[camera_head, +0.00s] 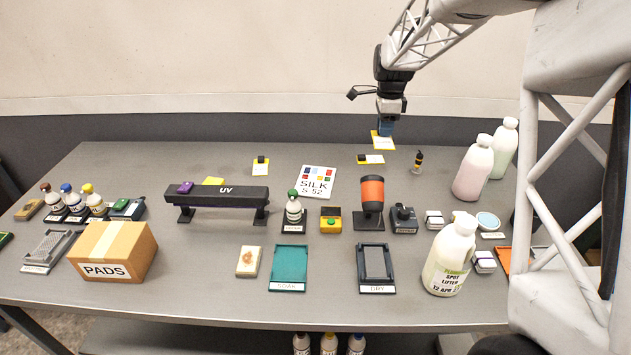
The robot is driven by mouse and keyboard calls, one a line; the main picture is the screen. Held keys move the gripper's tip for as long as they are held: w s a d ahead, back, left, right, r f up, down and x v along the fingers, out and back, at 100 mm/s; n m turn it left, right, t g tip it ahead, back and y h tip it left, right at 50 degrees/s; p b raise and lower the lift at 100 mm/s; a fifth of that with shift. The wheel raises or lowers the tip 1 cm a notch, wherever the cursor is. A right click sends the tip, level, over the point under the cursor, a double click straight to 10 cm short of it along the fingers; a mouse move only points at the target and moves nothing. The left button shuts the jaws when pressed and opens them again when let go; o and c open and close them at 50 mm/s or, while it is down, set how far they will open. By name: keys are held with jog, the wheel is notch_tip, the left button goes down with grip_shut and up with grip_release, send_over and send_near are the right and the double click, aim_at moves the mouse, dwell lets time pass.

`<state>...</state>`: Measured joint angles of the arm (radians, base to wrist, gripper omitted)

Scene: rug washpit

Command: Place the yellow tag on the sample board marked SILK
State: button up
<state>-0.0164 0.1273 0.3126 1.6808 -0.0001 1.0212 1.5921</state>
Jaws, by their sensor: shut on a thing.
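The sample board marked SILK (316,187) lies at the back middle of the table, white with coloured squares. My gripper (385,130) is at the back of the table, to the right of and behind the board. It is shut on a yellow-edged tag with a pale middle (383,141), apart from the board. The gripper hides part of this tag, and its height above the table is hard to tell. Two similar tags with black pieces on them lie on the table, one left of the board (260,171) and one to its right (375,159).
A black UV lamp bar (225,196) stands left of the board, with a yellow item (213,181) behind it. A white bottle with a green cap (293,214) and an orange-headed device (372,192) stand in front of the board. Tall bottles (472,168) stand at the right.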

jog(key=s+a, duration=0.4)
jog(key=a, duration=0.4)
jog(key=s+a, duration=0.5)
jog(key=a, duration=0.3)
jog(key=f, duration=1.5)
jog(key=shift+w+d, duration=0.2)
jog(key=shift+d, duration=0.15)
send_over(318, 174)
jog(key=shift+f, duration=0.7)
jog(key=shift+f, duration=1.75)
jog(key=shift+f, duration=0.1)
